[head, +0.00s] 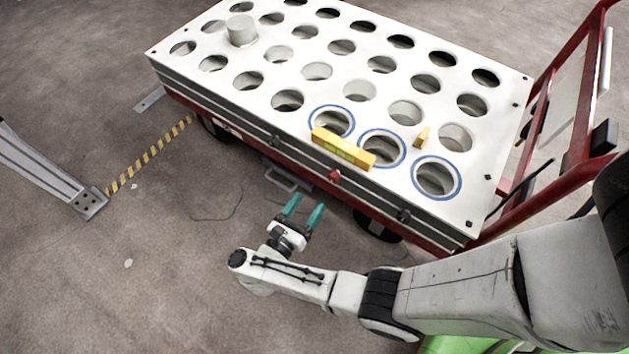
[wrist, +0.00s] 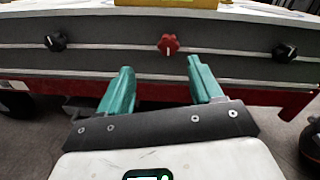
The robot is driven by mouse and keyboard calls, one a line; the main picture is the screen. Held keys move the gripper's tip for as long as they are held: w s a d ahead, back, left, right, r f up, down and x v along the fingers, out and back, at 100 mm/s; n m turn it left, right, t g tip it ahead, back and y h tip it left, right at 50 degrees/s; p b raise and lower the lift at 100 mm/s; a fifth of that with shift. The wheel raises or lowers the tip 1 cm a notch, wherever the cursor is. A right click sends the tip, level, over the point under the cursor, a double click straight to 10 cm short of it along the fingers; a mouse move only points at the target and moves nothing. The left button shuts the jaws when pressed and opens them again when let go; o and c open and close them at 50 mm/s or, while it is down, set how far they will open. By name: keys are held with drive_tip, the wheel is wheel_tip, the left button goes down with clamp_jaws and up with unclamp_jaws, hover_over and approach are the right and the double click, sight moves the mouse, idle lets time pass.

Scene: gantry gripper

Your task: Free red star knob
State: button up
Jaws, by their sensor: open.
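The red star knob (head: 334,176) sits on the grey front side of the white cart, between two black knobs. In the wrist view the red knob (wrist: 168,44) shows near the top middle, above and beyond the fingertips. My gripper (head: 305,207) has teal fingers, is open and empty, and is apart from the knob, in front of the cart's side. In the wrist view the open fingers of my gripper (wrist: 158,78) point toward the cart side, with the knob lined up between them.
Black knobs (head: 275,140) (head: 403,215) flank the red one. A yellow level (head: 343,149) lies on the cart's holed white top (head: 228,74) just above the knob, beside blue-ringed holes. A red handle frame (head: 548,190) stands at right. Open floor lies left of my arm.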

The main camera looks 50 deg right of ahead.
sight(332, 179)
drive_tip(key=shift+m+g, duration=0.4)
drive_tip(key=shift+g, duration=0.1)
drive_tip(key=d, duration=1)
drive_tip(key=shift+s+d+f, duration=0.1)
drive_tip(key=shift+s+f, duration=0.1)
drive_tip(key=c, duration=1)
drive_tip(key=shift+c, duration=0.2)
